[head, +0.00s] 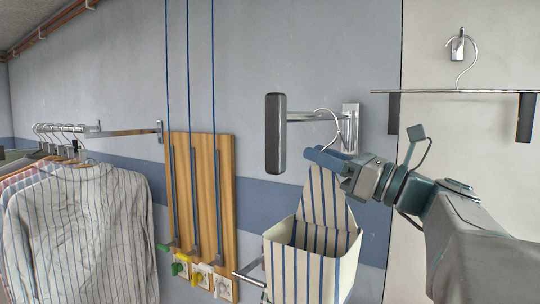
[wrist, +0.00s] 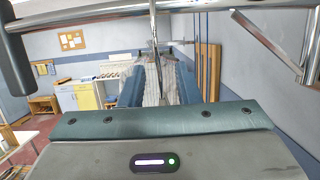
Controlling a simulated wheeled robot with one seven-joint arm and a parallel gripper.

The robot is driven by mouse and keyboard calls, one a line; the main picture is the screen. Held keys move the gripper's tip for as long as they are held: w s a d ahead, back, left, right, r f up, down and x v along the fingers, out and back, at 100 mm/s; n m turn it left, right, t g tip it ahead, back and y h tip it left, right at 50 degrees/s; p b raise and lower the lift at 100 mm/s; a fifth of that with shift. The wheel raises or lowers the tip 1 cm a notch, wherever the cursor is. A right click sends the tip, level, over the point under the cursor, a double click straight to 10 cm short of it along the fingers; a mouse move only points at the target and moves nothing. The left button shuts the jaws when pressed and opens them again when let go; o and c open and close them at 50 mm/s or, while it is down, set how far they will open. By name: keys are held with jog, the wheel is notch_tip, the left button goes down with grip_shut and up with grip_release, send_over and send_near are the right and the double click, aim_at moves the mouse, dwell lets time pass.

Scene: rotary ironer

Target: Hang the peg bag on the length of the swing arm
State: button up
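The peg bag (head: 312,262), cream with blue stripes and an open pocket, hangs below a chrome wire hook (head: 325,112). My gripper (head: 325,158) is shut on the top of the bag, just under the hook. The swing arm (head: 303,116) is a short chrome bar from a wall plate to a dark padded end. The hook's curve rises to the bar's height, near its wall half; whether it is over the bar or in front cannot be told. In the wrist view the hook's stem (wrist: 154,45) stands between my fingers and reaches the swing arm (wrist: 100,13) at the top edge.
A wooden board (head: 222,165) with blue cords and coloured pegs is on the wall to the left. Striped shirts (head: 85,225) hang on a rail further left. A clip hanger (head: 455,91) hangs from a wall hook at right. A chrome rod (head: 250,272) is beside the bag.

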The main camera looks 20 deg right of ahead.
jog(key=shift+s+d+f, duration=0.25)
jog(key=shift+s+f, duration=0.05)
jog(key=b+v, duration=0.4)
jog(key=v, duration=0.9)
